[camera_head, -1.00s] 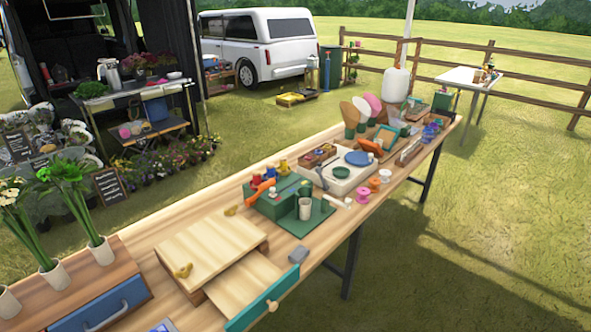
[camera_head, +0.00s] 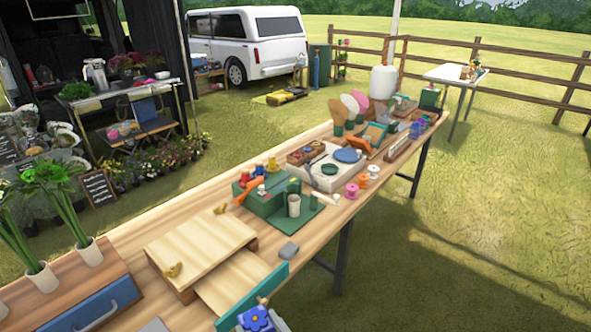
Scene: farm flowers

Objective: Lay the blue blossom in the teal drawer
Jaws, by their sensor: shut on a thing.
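The blue blossom (camera_head: 254,319), with a pale yellow centre, is at the bottom edge of the head view. My gripper (camera_head: 268,322) is mostly cut off by that edge; a grey part of it shows beside the blossom, and it is shut on the blossom. The teal drawer (camera_head: 262,287) is pulled out from under a low light-wood box (camera_head: 203,246). The blossom appears at the outer side of the drawer's teal front, overlapping it in the picture and partly hiding the knob. The visible part of the drawer's inside looks like bare wood.
A wooden box with a blue-fronted drawer (camera_head: 92,304) bears white pots of flowers at the left. A green box (camera_head: 265,199) and a cup (camera_head: 294,205) stand further back. Grass lies right of the table.

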